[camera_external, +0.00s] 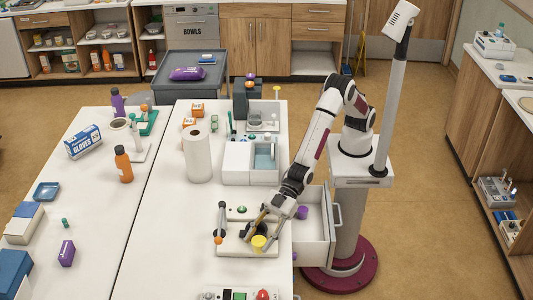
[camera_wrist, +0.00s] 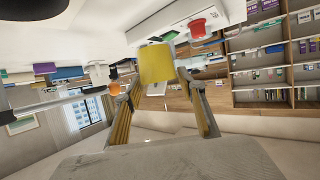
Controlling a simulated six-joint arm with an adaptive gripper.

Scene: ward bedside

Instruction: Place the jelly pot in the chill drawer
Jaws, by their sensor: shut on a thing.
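The jelly pot looks to be the small yellow pot (camera_external: 259,243), low over the front right part of the table at a white board. My gripper (camera_external: 257,234) reaches down to it, and its fingers are shut on the pot. In the wrist view the yellow pot (camera_wrist: 156,63) shows between the fingertips of my gripper (camera_wrist: 160,83). Whether the pot touches the board I cannot tell. The chill drawer appears to be the white drawer (camera_external: 327,246) pulled open at the table's right side. A purple item (camera_external: 302,212) shows in it; my arm hides part of its back.
The white board (camera_external: 232,246) bears a post with an orange ball (camera_external: 219,238). A paper roll (camera_external: 197,156) and a white bin (camera_external: 238,163) stand farther back. A panel with a red button (camera_external: 263,295) lies at the front edge.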

